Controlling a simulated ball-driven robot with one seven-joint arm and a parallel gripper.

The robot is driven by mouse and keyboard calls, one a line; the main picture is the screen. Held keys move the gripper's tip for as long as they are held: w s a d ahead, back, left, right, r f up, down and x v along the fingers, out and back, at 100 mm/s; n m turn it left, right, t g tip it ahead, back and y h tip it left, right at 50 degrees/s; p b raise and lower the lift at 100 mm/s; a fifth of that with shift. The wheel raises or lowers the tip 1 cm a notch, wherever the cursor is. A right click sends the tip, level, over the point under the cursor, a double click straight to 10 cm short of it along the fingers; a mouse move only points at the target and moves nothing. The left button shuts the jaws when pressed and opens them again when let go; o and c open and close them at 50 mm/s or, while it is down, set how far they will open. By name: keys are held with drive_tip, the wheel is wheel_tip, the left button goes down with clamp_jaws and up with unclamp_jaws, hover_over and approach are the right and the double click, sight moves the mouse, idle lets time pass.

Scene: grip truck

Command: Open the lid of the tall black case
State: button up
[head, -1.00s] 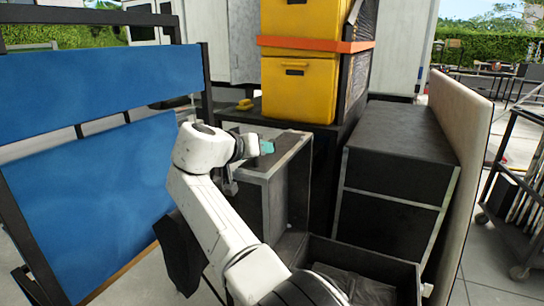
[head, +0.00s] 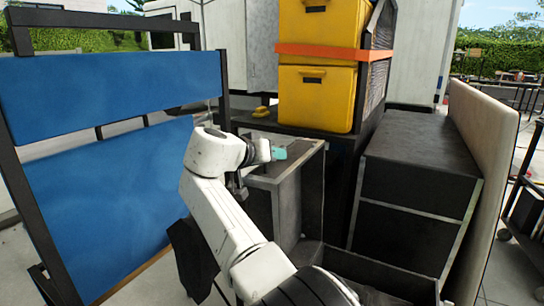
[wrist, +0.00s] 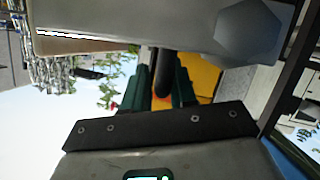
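My gripper (head: 280,152) points to the right in the head view, above the grey-edged rim of a tall black case (head: 313,195). I cannot tell whether it touches the case. In the wrist view my gripper's two dark green fingers (wrist: 162,92) stand apart. A dark rod-like shape (wrist: 164,70) shows between them, and I cannot tell what it belongs to. A second black case (head: 420,145) with grey edges stands to the right, its flat top in place. Which of the two is the tall case of the task is unclear. My arm hides part of the nearer case.
Yellow cases (head: 316,95) with an orange band stand stacked behind. A blue panel in a black frame (head: 110,90) is close on the left. A pale board (head: 490,150) leans at the right. A low open black box (head: 370,270) lies in front.

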drive_tip(key=shift+s+a+r, duration=0.2)
drive_tip(key=shift+s+a, duration=0.2)
drive_tip(key=shift+a, duration=0.05)
drive_tip(key=b+v, duration=0.1)
drive_tip(key=v, duration=0.8)
drive_tip(key=shift+s, duration=0.25)
drive_tip(key=shift+a+r, duration=0.1)
